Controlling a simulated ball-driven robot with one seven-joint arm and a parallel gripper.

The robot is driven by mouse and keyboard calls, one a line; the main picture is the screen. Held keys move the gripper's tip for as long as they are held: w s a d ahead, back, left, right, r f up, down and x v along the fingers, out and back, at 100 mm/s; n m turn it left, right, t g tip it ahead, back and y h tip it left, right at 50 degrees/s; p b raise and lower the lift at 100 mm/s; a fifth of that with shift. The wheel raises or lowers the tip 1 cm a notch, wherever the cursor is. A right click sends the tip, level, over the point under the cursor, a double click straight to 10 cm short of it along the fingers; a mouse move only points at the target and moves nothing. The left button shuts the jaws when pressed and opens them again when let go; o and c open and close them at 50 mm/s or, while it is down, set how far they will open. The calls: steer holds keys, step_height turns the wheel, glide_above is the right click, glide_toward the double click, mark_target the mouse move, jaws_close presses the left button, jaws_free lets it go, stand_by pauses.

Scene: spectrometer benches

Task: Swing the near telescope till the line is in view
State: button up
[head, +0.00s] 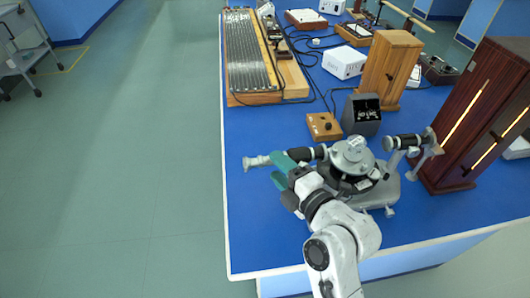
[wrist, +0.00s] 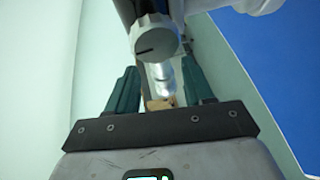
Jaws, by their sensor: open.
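The spectrometer (head: 352,158) stands near the front of the blue bench, with a grey round table on a grey base. Its telescope (head: 258,161) is a black and silver tube that points left, toward the bench's left edge. Its silver and black barrel also shows in the wrist view (wrist: 155,38). My gripper (head: 281,170) is at the telescope's middle, and its teal fingers hide part of the tube. In the wrist view my gripper (wrist: 160,88) has its fingers apart, one on each side of the tube. I cannot tell whether either finger touches it.
A second tube (head: 404,142) on the spectrometer's right faces a dark wooden cabinet (head: 475,120) with lit slits. A small wooden box (head: 324,126) and a dark meter box (head: 361,114) stand behind. A long ribbed board (head: 247,50) lies farther back.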

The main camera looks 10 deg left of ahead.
steer(key=x, duration=0.6)
steer(key=shift+p, duration=0.4)
steer(key=shift+f, duration=0.1)
jaws_close()
